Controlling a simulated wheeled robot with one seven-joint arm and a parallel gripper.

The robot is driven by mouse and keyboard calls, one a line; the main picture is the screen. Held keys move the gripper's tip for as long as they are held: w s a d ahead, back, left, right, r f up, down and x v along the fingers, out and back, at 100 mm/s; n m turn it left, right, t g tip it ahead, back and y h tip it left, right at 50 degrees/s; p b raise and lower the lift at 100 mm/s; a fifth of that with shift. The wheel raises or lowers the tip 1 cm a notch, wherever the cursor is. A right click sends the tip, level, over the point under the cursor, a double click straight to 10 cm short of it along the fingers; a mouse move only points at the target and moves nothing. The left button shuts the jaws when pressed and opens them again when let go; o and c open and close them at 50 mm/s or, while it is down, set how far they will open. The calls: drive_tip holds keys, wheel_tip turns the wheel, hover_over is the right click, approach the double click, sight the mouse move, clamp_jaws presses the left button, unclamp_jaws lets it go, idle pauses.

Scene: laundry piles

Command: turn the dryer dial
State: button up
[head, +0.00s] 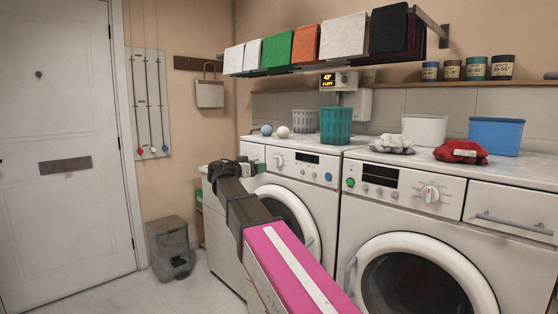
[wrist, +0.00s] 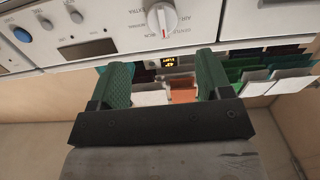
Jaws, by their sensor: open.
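The dryer dial (head: 278,160) is a white knob on the left machine's front panel. In the wrist view the dial (wrist: 162,18) shows upside down at the top edge, with a red mark and printed settings such as "GENTLE" and "EXTRA" around it. My gripper (head: 258,167) is in front of the left end of that panel, near the dial. In the wrist view my gripper (wrist: 162,72) has its two green fingers apart with nothing between them. The dial lies beyond the fingertips, roughly in line with the gap; I see no contact.
The dryer panel has a display and a blue button (head: 328,176). The right machine has a similar dial (head: 429,193) and a green button (head: 350,182). Baskets (head: 336,127) and balls stand on top. A folded-cloth shelf (head: 300,70) hangs above. A grey bin (head: 169,250) stands left.

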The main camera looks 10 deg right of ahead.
sight(275, 159)
drive_tip(key=x, duration=0.3)
drive_tip(key=r+x, duration=0.1)
drive_tip(key=x, duration=0.6)
drive_tip(key=shift+w+d+r, duration=0.2)
drive_tip(key=shift+w+r, duration=0.1)
drive_tip(key=shift+r, duration=0.1)
drive_tip(key=c, duration=0.9)
